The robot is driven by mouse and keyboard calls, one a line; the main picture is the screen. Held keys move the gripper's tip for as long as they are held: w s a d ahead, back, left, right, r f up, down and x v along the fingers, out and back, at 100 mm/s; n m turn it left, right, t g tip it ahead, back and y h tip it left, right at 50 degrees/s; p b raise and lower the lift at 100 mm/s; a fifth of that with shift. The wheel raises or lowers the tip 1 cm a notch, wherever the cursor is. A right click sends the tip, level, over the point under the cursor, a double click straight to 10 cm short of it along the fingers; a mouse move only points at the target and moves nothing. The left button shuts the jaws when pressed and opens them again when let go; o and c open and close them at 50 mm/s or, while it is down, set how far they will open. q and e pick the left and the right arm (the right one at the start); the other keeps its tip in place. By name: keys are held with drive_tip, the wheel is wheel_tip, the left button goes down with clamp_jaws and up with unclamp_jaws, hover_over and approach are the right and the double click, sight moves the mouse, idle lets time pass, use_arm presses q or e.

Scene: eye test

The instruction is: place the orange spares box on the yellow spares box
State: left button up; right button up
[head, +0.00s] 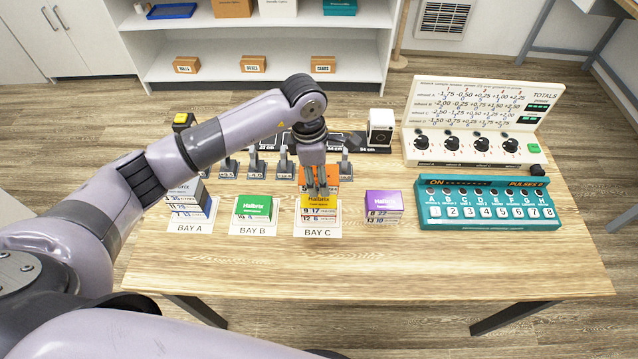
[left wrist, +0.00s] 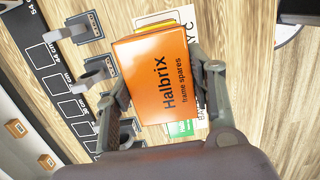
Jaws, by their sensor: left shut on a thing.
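The orange spares box (head: 332,173) is between the fingers of my left gripper (head: 319,186), which is shut on it. In the left wrist view the orange box (left wrist: 165,75) fills the space between the fingers (left wrist: 155,85). The yellow spares box (head: 320,203) stands at the BAY C card (head: 318,232), just in front of and below the orange box in the head view. A thin yellow edge (left wrist: 139,28) shows past the orange box in the left wrist view. I cannot tell whether the two boxes touch. My right gripper is not in view.
A green box (head: 253,208) at BAY B and a grey box (head: 188,200) at BAY A stand left. A purple box (head: 384,204) stands close on the right. A teal switch panel (head: 488,204) and a dial board (head: 470,145) are further right. The table front is clear.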

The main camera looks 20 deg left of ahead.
sight(319, 197)
use_arm(q)
wheel_tip(319, 197, down, 6)
drive_tip(key=shift+r+p, duration=0.25)
drive_tip(key=shift+p, duration=0.3)
drive_tip(key=shift+f, duration=0.2)
drive_tip(key=o, duration=1.2)
drive_tip(key=shift+r, duration=0.15)
